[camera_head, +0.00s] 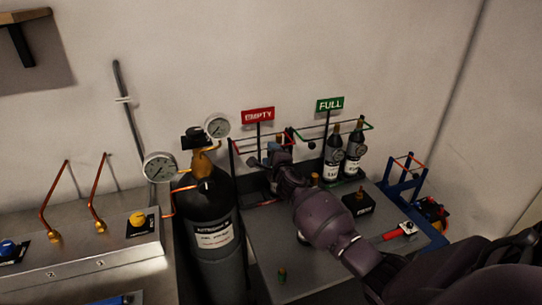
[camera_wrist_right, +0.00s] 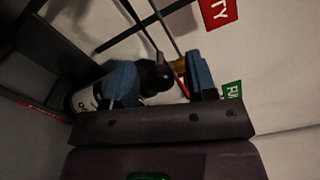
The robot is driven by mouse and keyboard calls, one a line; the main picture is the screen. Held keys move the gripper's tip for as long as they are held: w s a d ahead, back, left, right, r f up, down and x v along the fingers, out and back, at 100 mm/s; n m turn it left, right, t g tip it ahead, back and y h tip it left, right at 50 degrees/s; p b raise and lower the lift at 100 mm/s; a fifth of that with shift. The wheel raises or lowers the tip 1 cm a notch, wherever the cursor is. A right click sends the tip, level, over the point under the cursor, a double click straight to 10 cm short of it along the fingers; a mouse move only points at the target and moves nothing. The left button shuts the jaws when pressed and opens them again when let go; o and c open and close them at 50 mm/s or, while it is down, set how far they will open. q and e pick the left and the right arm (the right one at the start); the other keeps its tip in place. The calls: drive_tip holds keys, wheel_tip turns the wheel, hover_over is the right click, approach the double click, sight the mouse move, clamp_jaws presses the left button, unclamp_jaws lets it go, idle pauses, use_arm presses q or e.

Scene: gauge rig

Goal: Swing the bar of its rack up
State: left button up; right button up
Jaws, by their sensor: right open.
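Two dark bottles (camera_head: 331,163) stand upright in the FULL side. My right gripper (camera_head: 263,155) is open at the EMPTY side of the rack. My arm hides part of the rack. My left gripper is out of view.
A large dark cylinder (camera_head: 212,255) with gauges (camera_head: 160,167) stands left of the bench. A black block (camera_head: 358,203) and a red-handled tool (camera_head: 391,236) lie on the bench. A blue stand (camera_head: 405,188) is at the right.

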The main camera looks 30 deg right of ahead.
clamp_jaws()
drive_tip(key=shift+r, duration=0.1)
drive_tip(key=shift+r, duration=0.15)
idle(0.3)
drive_tip(key=shift+w+r, duration=0.1)
drive_tip(key=shift+r, duration=0.15)
